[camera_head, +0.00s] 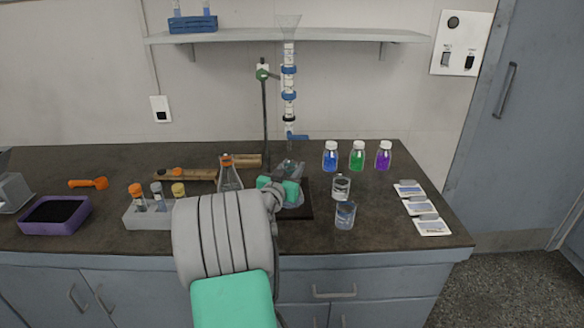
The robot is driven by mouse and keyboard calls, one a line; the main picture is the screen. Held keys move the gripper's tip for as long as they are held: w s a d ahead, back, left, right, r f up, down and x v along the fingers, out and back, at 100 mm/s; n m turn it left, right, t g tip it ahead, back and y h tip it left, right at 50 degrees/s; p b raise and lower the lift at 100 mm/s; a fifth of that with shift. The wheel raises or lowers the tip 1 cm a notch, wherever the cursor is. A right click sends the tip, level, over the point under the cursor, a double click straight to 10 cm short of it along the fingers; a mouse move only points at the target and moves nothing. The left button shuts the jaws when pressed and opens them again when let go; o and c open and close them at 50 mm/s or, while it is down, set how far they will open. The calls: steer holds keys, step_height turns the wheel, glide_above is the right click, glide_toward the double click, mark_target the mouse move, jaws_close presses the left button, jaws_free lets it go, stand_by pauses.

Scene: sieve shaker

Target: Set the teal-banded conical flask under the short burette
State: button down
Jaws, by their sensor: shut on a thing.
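One burette (289,98) with blue bands and a funnel top hangs upright from the green clamp (264,74) of a stand; its blue tap is at the lower end. My gripper (280,188), with teal parts, is shut on a clear glass flask (291,170) just below the burette, over the stand's dark base plate (306,213). The gripper hides most of this flask; I cannot separate a teal band from the gripper's teal, nor tell whether the flask touches the plate. Another conical flask (230,179), with an orange band, stands to the left.
A tube rack (148,217) and purple tray (55,216) stand left. Two beakers (341,187) (345,215) stand right of the plate, before blue, green and purple bottles (357,157). Cards (420,208) lie at right. A shelf (220,38) hangs above.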

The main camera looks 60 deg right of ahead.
steer(key=c, duration=1)
jaws_free()
steer(key=shift+o, duration=0.2)
steer(key=shift+r, duration=0.1)
steer(key=shift+a, duration=0.25)
steer(key=s+a+b, duration=0.1)
steer(key=a+b, duration=0.1)
steer(key=a, duration=0.9)
steer(key=shift+a, duration=0.3)
